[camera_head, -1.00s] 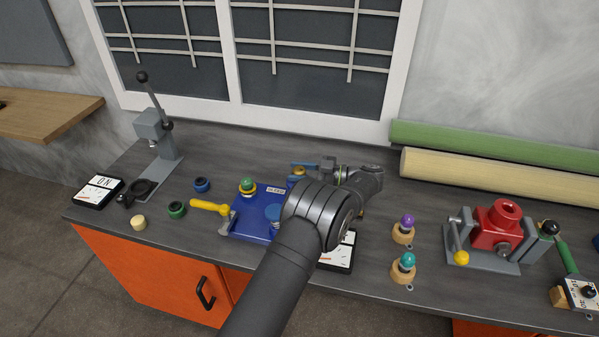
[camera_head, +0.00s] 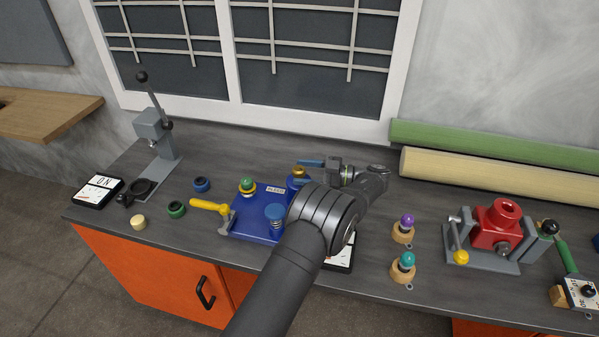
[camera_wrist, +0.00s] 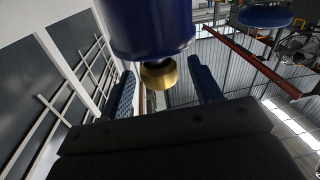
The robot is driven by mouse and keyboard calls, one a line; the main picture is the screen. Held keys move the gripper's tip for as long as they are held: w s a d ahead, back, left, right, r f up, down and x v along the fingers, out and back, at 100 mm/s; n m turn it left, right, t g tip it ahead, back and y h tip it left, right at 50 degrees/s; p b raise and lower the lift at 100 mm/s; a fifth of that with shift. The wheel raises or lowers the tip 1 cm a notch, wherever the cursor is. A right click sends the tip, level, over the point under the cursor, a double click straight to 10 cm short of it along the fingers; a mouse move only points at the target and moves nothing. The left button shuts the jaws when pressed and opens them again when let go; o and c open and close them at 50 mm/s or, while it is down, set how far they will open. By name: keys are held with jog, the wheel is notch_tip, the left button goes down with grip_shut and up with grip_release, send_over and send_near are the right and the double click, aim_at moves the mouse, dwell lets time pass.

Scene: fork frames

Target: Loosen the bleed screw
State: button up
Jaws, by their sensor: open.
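The bleed screw (camera_head: 298,170) is a brass knob on top of a blue cylinder, beside a "BLEED" label (camera_head: 276,189) on a blue base plate (camera_head: 252,229). My gripper (camera_head: 307,166) is open, just to the right of and behind the knob. In the wrist view the picture appears turned over: the brass knob (camera_wrist: 158,75) hangs below the blue cylinder (camera_wrist: 150,28), between my two blue fingers (camera_wrist: 162,84). A gap shows on each side; I cannot tell whether the fingers reach around it. My arm hides the right part of the plate.
Purple (camera_head: 407,220) and teal (camera_head: 407,259) knobs and a red vise-held block (camera_head: 497,222) stand right.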

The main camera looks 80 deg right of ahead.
jog(key=s, duration=0.5)
jog(key=shift+s+d, duration=0.3)
jog(key=shift+r, duration=0.1)
jog(key=w+a+r+m+h, duration=0.2)
jog(key=a+r+m+h, duration=0.25)
jog(key=m+h, duration=0.7)
jog(key=a+f+m+g+h, duration=0.2)
jog(key=a+m+g+h, duration=0.15)
jog(key=a+g, duration=0.3)
jog(key=a+f+m+g+h, duration=0.35)
jog(key=a+g, duration=0.25)
jog(key=a, duration=0.2)
jog(key=shift+n, duration=0.25)
jog(key=x, duration=0.5)
jog(key=r+x, duration=0.1)
jog(key=x, duration=1.1)
jog(key=shift+s+d+r, duration=0.15)
jog(key=shift+s+r, duration=0.05)
